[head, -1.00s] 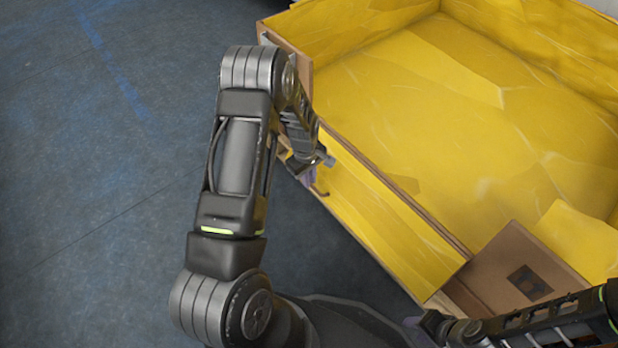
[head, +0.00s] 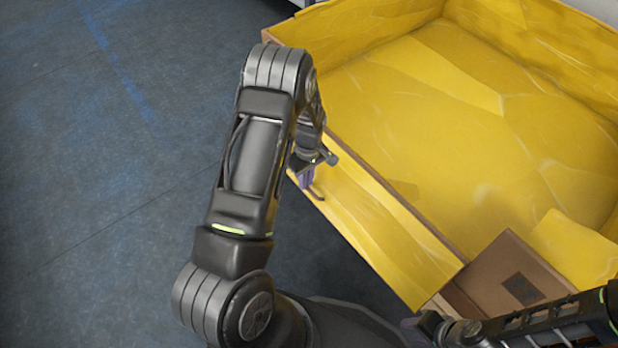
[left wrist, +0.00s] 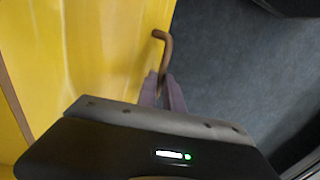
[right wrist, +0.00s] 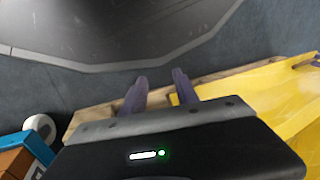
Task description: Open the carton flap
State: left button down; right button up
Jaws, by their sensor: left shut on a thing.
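A large carton with a yellow lining (head: 470,120) fills the right of the head view. Its yellow-faced flap (head: 385,235) slopes outward along the near left side. My right gripper (head: 428,325) is by the carton's near corner. In the right wrist view its fingers (right wrist: 160,88) are apart with nothing between them.
Blue-grey floor (head: 80,180) is clear on the left. Blue and orange items (right wrist: 25,150) and a round white one (right wrist: 40,126) show at the right wrist view's lower left.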

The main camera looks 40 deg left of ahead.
pick_arm(q)
notch_tip(320, 180, up, 3)
jog(key=shift+p, duration=0.8)
jog(key=shift+w+r, duration=0.1)
jog(key=shift+r, duration=0.3)
jog(key=shift+w+r+p, duration=0.1)
jog(key=shift+r+p, duration=0.05)
jog(key=shift+p, duration=0.15)
jog(key=shift+d, duration=0.1)
jog(key=c, duration=1.5)
grip_release()
jog(key=shift+s, duration=0.2)
notch_tip(320, 180, up, 8)
jog(key=p, duration=0.2)
jog(key=shift+w+f, duration=0.25)
